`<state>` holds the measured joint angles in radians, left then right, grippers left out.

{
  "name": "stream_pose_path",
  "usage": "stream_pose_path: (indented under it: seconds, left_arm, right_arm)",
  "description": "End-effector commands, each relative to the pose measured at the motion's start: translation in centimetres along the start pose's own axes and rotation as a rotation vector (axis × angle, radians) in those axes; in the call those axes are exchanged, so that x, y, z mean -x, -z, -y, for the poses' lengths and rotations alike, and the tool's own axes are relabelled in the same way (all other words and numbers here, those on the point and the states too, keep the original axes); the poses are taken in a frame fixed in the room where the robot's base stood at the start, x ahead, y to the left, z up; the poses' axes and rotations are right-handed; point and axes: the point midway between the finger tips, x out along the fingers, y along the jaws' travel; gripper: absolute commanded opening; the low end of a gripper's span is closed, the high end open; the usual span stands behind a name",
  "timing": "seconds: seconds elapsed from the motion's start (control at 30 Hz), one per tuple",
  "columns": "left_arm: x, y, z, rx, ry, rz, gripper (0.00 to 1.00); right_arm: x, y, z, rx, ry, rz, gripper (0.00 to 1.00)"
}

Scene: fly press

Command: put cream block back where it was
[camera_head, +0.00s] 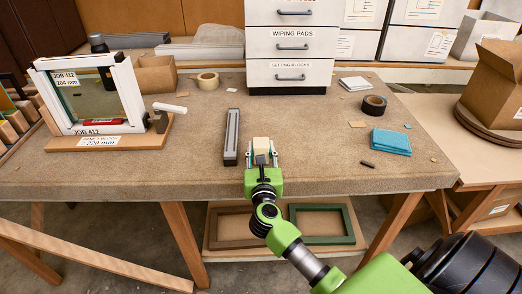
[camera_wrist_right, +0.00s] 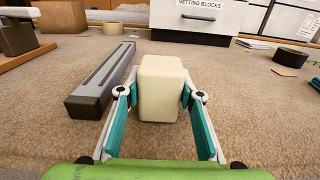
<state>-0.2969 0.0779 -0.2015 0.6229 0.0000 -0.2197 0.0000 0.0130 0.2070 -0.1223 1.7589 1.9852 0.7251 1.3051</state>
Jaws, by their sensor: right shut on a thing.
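The cream block (camera_head: 261,144) is on or just above the workbench, near its front edge. My right gripper (camera_head: 262,158) is shut on it from the front. In the right wrist view the cream block (camera_wrist_right: 161,88) is upright between the two teal-padded fingers (camera_wrist_right: 160,110). I cannot tell whether its underside touches the bench. The setting blocks drawer (camera_head: 290,74), labelled "SETTING BLOCKS", is closed at the bottom of the white drawer unit behind. My left gripper is not in view.
A grey grooved bar (camera_head: 232,136) lies just left of the block. The framed JOB 412 fixture (camera_head: 95,100) stands at the left. Blue cloths (camera_head: 391,142) and a dark tape roll (camera_head: 374,105) lie at the right. Bench between block and drawers is clear.

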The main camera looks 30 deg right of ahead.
Motion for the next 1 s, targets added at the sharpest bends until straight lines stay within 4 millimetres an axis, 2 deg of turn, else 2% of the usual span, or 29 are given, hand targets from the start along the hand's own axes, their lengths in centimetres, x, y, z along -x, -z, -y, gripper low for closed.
stream_pose_path:
  seconds: [0.37,0.4,0.43,0.87,1.0]
  left_arm:
    - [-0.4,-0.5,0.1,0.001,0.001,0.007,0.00]
    - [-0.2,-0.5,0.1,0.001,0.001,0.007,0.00]
    - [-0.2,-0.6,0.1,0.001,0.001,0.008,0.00]
    - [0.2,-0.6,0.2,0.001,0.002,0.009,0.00]
    - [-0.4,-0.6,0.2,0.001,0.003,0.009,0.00]
  right_arm:
    - [0.0,0.4,0.0,-0.001,0.000,0.002,0.00]
    - [0.0,0.3,0.0,0.000,0.000,0.001,0.44]
    - [0.0,0.3,0.0,0.000,0.000,0.001,0.51]
    - [0.0,-0.3,0.0,0.000,0.000,0.001,0.51]
    - [2.3,0.2,-0.1,-0.003,-0.001,-0.002,0.51]
